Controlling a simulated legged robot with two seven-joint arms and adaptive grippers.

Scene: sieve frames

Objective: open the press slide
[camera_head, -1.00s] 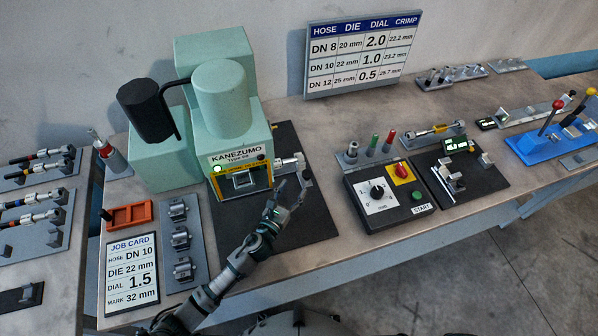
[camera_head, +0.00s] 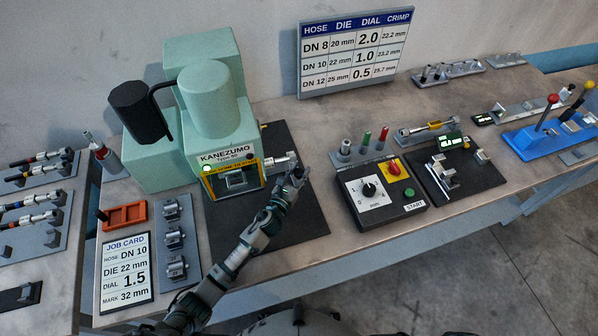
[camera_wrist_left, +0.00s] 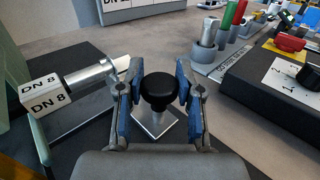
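The press (camera_head: 207,110) is a pale green machine marked KANEZUMO, with a yellow-edged opening (camera_head: 235,181) at its front. A silver cylinder (camera_head: 281,164) sticks out on its right side. In the left wrist view, a black round knob (camera_wrist_left: 159,88) stands over a small light plate (camera_wrist_left: 154,127). My left gripper (camera_wrist_left: 160,72) has its two blue-padded fingers on either side of the knob, with narrow gaps, apparently open. In the head view my left gripper (camera_head: 293,178) is right of the press opening and hides the knob there. My right gripper is not in view.
A white block marked DN 8 (camera_wrist_left: 42,94) and a silver rod (camera_wrist_left: 92,75) lie close left of the fingers. A control box (camera_head: 380,203) with dial and START button stands to the right. A die rack (camera_head: 177,252) and job card (camera_head: 126,268) lie left of my arm.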

